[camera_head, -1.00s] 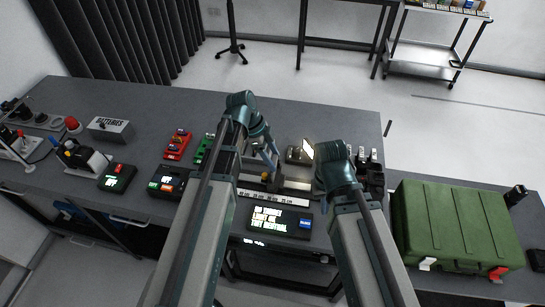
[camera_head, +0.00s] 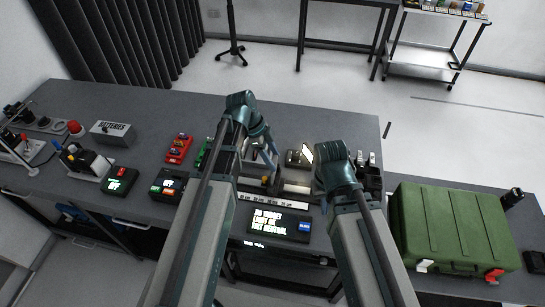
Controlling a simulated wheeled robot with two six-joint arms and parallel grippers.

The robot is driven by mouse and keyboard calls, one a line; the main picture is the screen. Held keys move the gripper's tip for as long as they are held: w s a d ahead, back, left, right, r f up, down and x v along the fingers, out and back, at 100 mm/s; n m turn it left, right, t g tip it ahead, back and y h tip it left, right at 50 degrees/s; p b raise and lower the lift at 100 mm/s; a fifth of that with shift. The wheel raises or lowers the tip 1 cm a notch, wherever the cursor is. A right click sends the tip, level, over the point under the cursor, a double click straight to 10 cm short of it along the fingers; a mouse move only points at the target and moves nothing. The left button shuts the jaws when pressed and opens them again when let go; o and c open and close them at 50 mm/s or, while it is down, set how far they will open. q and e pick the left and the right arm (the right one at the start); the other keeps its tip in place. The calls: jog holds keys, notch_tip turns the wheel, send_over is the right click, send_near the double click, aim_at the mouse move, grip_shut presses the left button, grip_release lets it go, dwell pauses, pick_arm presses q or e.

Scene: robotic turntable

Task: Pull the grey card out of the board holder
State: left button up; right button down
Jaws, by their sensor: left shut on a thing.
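My left gripper (camera_head: 268,163) reaches down over the middle of the bench, above the dark fixture behind the white ruler strip. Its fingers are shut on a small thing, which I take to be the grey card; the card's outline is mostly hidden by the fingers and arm. I cannot clearly make out the board holder among the dark parts below. My right wrist (camera_head: 337,163) is to the right of the fixture. Its fingers are hidden behind the wrist, so I cannot see whether they are open.
A lit text screen (camera_head: 280,223) lies in front of the ruler strip (camera_head: 268,202). A small device with a bright panel (camera_head: 306,152) stands between the arms. A green case (camera_head: 452,228) fills the right end.

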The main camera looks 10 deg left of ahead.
pick_arm(q)
jog(key=shift+r+p, duration=1.5)
jog(key=shift+r, duration=0.15)
